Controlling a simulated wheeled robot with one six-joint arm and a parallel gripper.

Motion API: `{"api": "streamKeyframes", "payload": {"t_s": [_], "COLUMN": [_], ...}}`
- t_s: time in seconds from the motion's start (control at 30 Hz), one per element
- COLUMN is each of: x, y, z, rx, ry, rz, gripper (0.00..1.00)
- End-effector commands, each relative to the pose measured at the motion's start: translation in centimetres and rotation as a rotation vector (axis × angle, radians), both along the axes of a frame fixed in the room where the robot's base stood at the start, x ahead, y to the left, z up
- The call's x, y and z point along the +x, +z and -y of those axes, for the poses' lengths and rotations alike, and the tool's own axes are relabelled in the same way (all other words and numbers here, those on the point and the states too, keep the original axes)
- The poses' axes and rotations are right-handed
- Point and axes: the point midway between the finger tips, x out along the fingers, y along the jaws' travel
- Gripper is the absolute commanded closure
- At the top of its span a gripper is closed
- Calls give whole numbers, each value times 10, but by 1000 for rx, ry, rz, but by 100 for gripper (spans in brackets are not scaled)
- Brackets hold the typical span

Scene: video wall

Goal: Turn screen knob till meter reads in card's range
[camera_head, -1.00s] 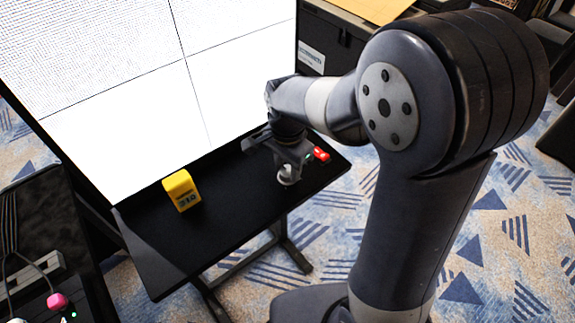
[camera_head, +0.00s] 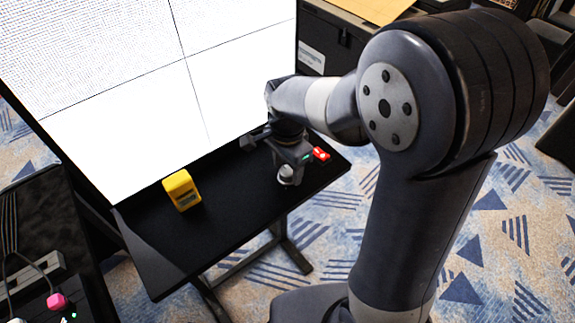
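A yellow box-shaped meter (camera_head: 182,189) stands on the black table, in front of the bright screen. Its small dark display faces me, but I cannot read its value. A small silver-white knob (camera_head: 286,175) shows at the lower end of my gripper (camera_head: 288,168), near the table's right part. My gripper points down over the knob, close to it or around it. I cannot tell whether the fingers touch it or are shut. I cannot make out a card with a range.
At lower left, a dark case holds a pink knob (camera_head: 57,301). The table's front left is clear.

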Motion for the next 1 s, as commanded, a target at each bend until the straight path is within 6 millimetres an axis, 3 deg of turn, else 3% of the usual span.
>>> {"api": "streamKeyframes", "payload": {"t_s": [0.37, 0.8, 1.0], "x": [0, 0, 0], "y": [5, 85, 105], "z": [0, 0, 0], "rx": [0, 1, 0], "ry": [0, 0, 0], "rz": [0, 3, 0], "gripper": [42, 42, 42]}}
